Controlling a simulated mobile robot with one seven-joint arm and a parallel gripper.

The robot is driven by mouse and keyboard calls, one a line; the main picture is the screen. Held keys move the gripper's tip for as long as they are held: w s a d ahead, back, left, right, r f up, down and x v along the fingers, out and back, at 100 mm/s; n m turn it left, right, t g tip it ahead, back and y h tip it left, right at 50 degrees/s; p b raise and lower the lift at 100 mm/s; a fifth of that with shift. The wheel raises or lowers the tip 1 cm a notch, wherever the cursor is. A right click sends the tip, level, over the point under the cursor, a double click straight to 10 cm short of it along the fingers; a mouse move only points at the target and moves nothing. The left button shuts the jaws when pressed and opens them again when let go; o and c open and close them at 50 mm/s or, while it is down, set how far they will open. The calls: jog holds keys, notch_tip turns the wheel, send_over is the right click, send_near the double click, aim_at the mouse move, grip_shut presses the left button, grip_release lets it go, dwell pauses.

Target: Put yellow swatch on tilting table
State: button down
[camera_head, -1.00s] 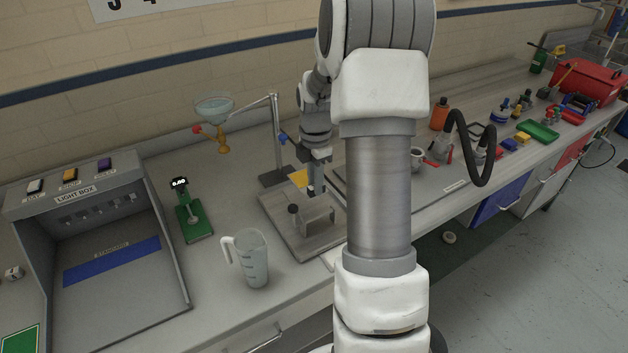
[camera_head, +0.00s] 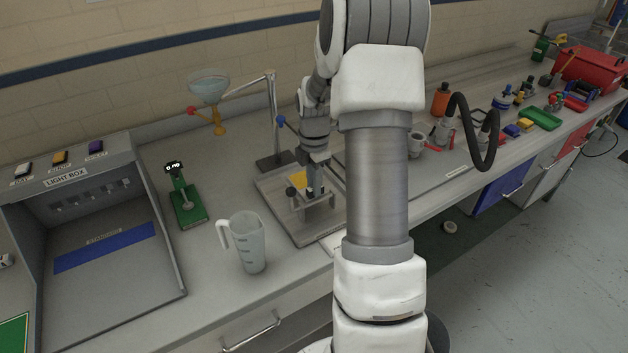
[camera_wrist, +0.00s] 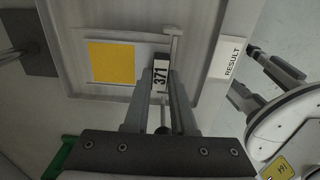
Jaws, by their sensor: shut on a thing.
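The yellow swatch (camera_head: 298,180) is a flat square beside my fingertips; it also shows in the wrist view (camera_wrist: 112,62). My gripper (camera_head: 315,191) is shut, with a small tag marked 371 (camera_wrist: 160,74) at its fingertips next to the swatch. The tilting table (camera_head: 322,207) is a small grey stand with a dark knob on a grey base board. The swatch is over its pale top. I cannot tell whether it touches the top. My fingers and arm hide part of the table.
A measuring jug (camera_head: 247,243) stands in front left of the board. A stand with a funnel (camera_head: 208,88) is behind. A light box (camera_head: 90,225) and a green device (camera_head: 186,200) are at left.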

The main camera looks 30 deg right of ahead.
jog(key=shift+f, duration=0.15)
jog(key=c, duration=0.7)
grip_release()
jog(key=shift+o, duration=0.2)
